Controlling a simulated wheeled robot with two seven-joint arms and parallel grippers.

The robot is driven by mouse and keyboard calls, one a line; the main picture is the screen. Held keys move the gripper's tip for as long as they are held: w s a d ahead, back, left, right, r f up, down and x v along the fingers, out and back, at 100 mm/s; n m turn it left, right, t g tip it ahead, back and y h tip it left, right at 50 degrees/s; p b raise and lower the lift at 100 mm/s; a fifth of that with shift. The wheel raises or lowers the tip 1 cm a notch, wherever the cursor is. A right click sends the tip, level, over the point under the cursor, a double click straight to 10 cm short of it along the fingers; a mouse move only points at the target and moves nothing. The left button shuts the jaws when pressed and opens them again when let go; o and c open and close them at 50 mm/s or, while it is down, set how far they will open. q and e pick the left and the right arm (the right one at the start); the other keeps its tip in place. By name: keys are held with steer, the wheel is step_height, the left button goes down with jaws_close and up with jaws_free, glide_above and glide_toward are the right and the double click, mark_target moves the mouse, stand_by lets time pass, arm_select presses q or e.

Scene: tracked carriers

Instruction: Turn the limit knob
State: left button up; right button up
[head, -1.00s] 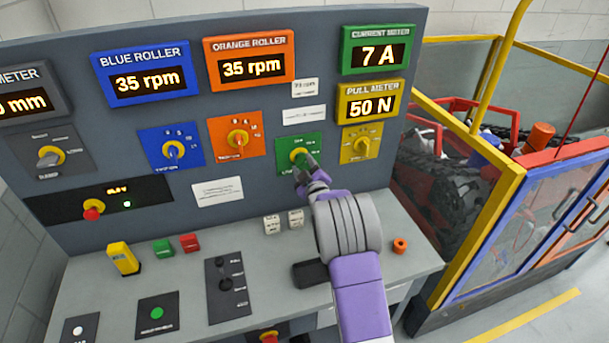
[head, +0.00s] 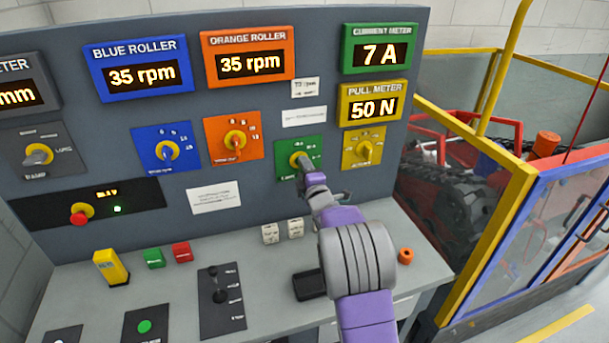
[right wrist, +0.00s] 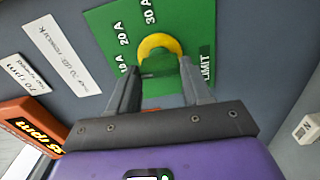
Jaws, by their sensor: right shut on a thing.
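The limit knob has a yellow collar (right wrist: 157,46) on a green plate (right wrist: 106,20) marked LIMIT, with 20 A and 30 A labels. In the head view the same plate (head: 313,143) is on the upright panel, below a white label. My right gripper (right wrist: 158,64) is at the knob, one finger on each side, shut on it. The fingers hide much of the knob, so I cannot tell exactly where it points. In the head view the right gripper (head: 304,165) reaches the plate from below. My left gripper is not in view.
The current meter (head: 379,48) reads 7 A and the pull meter (head: 371,103) 50 N. Blue (head: 168,145), orange (head: 233,137) and yellow (head: 362,147) knob plates flank the green one. A desk with buttons and a lever plate (head: 222,300) lies below. A fenced machine stands right.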

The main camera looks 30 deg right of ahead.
steer(key=shift+n, duration=0.4)
steer(key=o, duration=1.1)
steer(key=shift+c, duration=0.2)
steer(key=shift+s, duration=0.15)
steer(key=v, duration=0.7)
steer(key=shift+s+a, duration=0.1)
steer(key=shift+s, duration=0.05)
